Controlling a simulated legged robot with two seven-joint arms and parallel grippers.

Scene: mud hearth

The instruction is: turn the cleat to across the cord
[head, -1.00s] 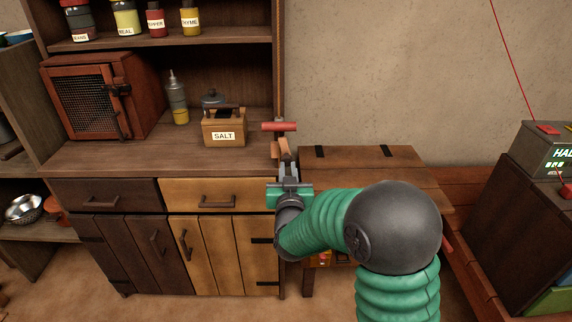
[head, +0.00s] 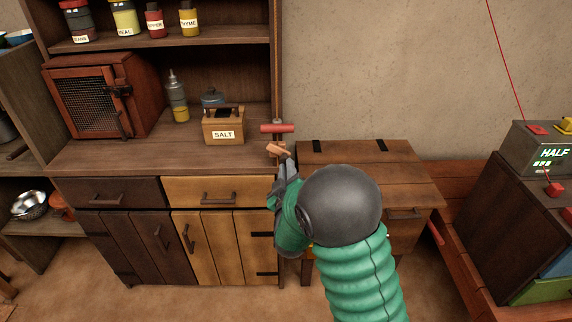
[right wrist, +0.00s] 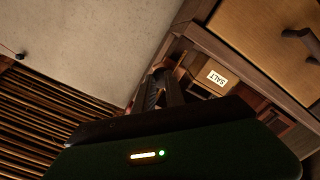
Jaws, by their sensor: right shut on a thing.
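The small orange-brown wooden piece, which looks like the cleat (head: 277,148), is at the right front edge of the cupboard, just below a red crossbar (head: 277,128). It lies slanted, nearer level than upright. My right gripper (head: 284,157) is shut on it from below, and my forearm hides part of the grip. In the right wrist view the dark fingers (right wrist: 165,90) reach toward the cupboard edge, and the cleat cannot be made out clearly. No cord can be made out at the cleat. My left gripper is not in view.
A salt box (head: 224,127) stands on the cupboard shelf (head: 150,155), left of the cleat. A wooden chest (head: 350,165) stands close at the right. A grey box marked HALF (head: 540,148), with a thin red cord (head: 508,55) rising from it, is farther right.

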